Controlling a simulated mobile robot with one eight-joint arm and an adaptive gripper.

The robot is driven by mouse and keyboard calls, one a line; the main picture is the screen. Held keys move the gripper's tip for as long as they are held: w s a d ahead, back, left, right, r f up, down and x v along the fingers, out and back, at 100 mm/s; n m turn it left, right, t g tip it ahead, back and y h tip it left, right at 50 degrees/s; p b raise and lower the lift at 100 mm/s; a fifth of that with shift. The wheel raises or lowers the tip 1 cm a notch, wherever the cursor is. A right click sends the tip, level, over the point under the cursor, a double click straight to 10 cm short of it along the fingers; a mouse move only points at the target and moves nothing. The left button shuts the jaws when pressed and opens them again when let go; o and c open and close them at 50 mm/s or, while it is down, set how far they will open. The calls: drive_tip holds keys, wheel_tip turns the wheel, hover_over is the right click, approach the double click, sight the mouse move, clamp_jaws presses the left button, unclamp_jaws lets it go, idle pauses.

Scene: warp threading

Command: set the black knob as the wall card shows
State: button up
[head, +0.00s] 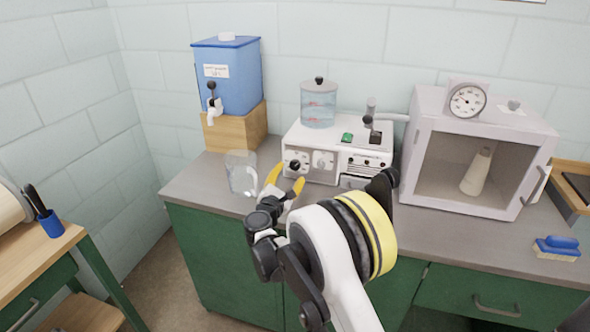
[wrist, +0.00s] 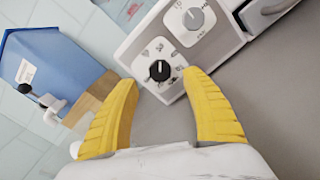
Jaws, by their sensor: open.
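The black knob (wrist: 160,70) is on the pale front panel of a bench machine, ringed by small dark symbols. A pale line on it seems to point toward the top of the wrist picture. In the head view the knob (head: 294,166) is at the machine's left front. My gripper (head: 287,178) is open and empty, its yellow fingers in front of the knob. In the wrist view my gripper (wrist: 161,80) has one finger on each side of the knob, apparently short of it.
A grey dial (wrist: 195,18) sits beside the black knob on the machine (head: 330,132). A clear beaker (head: 242,173) stands on the counter left of my gripper. A blue tank (head: 235,75) on a wooden block is behind it. An open-fronted cabinet (head: 425,150) stands right.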

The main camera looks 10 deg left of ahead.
sight(294, 166)
drive_tip(key=w, duration=0.2)
drive_tip(key=w+b, duration=0.1)
drive_tip(key=w, duration=0.2)
drive_tip(key=shift+w+d, duration=0.2)
drive_tip(key=shift+w, duration=0.15)
drive_tip(key=c, duration=1.2)
